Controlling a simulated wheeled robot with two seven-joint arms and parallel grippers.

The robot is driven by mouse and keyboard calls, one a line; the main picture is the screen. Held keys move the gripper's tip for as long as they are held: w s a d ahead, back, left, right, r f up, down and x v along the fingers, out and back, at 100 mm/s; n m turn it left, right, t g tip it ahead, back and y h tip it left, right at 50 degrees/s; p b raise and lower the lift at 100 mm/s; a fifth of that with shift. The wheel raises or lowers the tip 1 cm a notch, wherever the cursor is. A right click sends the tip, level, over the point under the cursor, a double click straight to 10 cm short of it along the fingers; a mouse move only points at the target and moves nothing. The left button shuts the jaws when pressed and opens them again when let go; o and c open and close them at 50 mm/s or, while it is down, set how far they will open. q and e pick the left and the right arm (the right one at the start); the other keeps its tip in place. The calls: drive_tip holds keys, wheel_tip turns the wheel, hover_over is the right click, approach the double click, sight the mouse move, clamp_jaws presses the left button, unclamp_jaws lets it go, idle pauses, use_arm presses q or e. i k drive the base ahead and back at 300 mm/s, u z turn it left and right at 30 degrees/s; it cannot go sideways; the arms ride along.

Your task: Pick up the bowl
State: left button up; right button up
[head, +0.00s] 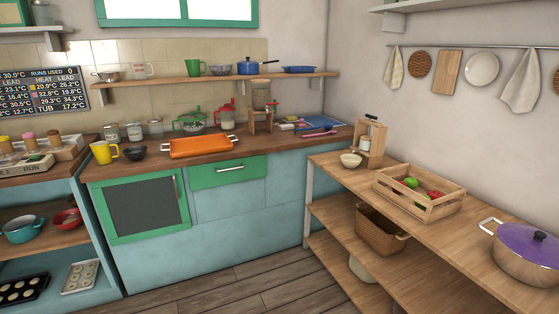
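Several bowls are in the head view, and I cannot tell which one the task names. A small cream bowl (350,160) sits upright on the left end of the wooden shelf unit at right. A small dark bowl (135,153) stands on the back counter beside a yellow mug (104,152). A glassy bowl (220,70) is on the wall shelf. A red bowl-like pan (68,218) is on the lower left shelf. Neither of my grippers is in view.
A wooden crate of vegetables (420,193) and a purple-lidded pot (528,252) stand on the right shelf unit. A wooden stand (371,142) is behind the cream bowl. An orange tray (200,147) lies on the back counter. The wooden floor (235,285) between is clear.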

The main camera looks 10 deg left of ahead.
sight(136, 154)
drive_tip(key=z, duration=0.05)
drive_tip(key=i, duration=2.75)
drive_tip(key=u, duration=1.2)
drive_tip(key=i, duration=1.6)
drive_tip(key=u, duration=0.85)
